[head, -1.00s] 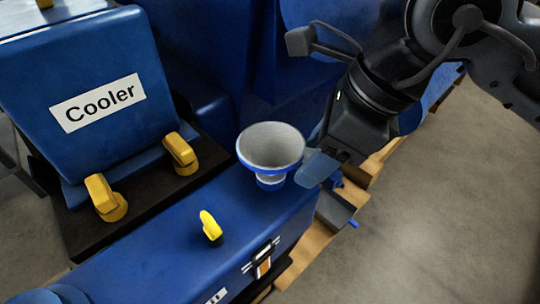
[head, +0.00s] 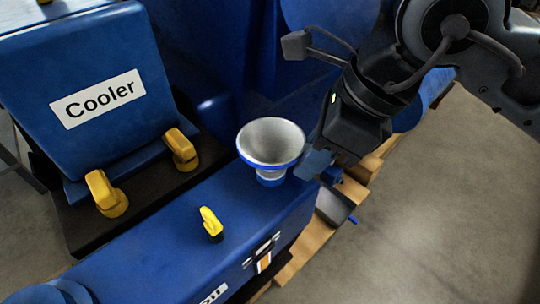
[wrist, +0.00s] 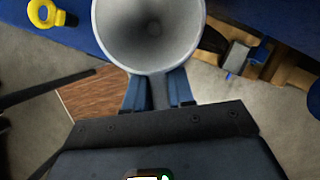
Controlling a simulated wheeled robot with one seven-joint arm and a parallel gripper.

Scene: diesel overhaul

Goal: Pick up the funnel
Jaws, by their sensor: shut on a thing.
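The funnel (head: 271,143) is grey inside with a blue rim band, and stands upright over the top of the blue engine block (head: 160,250) in the head view. My gripper (head: 310,163) is at the funnel's right side. In the wrist view the funnel (wrist: 150,30) fills the top middle, its mouth facing the camera. My gripper's blue fingers (wrist: 158,92) are closed on a grey tab at the funnel's near side. The funnel's lower end is partly hidden under its cone.
A yellow-handled fitting (head: 211,224) stands on the block left of the funnel. The blue box labelled Cooler (head: 85,90) with two yellow clamps (head: 180,150) is at the left. Wooden pallet boards (head: 310,235) and grey floor lie at the right.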

